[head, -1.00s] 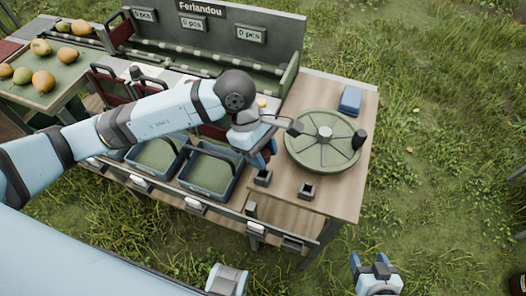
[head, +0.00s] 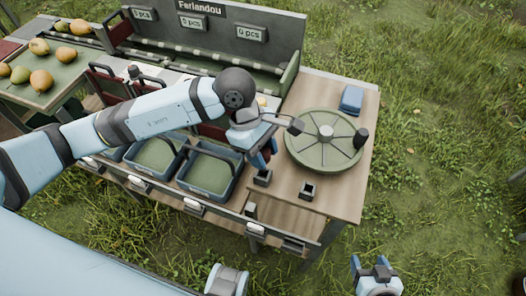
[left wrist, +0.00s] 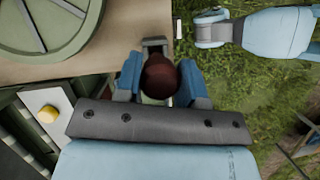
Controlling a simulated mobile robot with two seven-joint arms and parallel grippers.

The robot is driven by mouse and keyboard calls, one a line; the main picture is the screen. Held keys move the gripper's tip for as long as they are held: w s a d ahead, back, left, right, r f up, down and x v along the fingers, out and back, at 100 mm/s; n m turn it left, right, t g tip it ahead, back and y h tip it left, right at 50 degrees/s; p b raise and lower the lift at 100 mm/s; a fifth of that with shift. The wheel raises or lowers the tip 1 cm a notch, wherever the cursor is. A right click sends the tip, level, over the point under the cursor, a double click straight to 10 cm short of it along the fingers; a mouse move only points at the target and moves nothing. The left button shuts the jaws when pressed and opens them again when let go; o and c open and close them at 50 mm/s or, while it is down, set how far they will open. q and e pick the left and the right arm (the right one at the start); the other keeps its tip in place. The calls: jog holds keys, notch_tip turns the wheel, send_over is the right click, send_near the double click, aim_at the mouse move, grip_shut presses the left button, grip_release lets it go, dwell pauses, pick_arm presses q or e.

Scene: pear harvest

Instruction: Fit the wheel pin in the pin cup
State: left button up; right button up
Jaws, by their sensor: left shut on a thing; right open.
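My left gripper (head: 262,155) is shut over the front of the wooden table, left of the green wheel (head: 318,152). In the left wrist view, a dark reddish-brown round-topped thing, seemingly the wheel pin (left wrist: 160,77), sits between its blue fingers (left wrist: 160,88). Its lower end is hidden. A small dark square cup (head: 262,178) stands just below the fingers; I cannot tell whether the pin touches it. A second dark square cup (head: 307,190) stands to its right, open-topped and apparently empty. My right gripper (head: 372,266) is open and empty, low in front of the table.
The wheel has a dark upright knob (head: 361,136) on its right rim. A blue block (head: 351,99) lies behind it. Blue crates (head: 208,172) stand left of the table. Pears (head: 41,80) lie on a green tray at far left. Grass is clear to the right.

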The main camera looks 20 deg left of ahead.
pick_arm(q)
jog(key=shift+f, duration=0.2)
dwell(0.4)
jog(key=shift+f+b, duration=0.8)
jog(key=shift+b, duration=0.25)
jog(key=shift+f, duration=0.1)
jog(key=shift+f+b, duration=0.45)
jog(key=shift+b, duration=0.2)
jog(key=shift+f+b, duration=0.45)
jog(key=shift+f, duration=0.15)
jog(key=shift+f+b, duration=0.45)
jog(key=shift+b, duration=0.4)
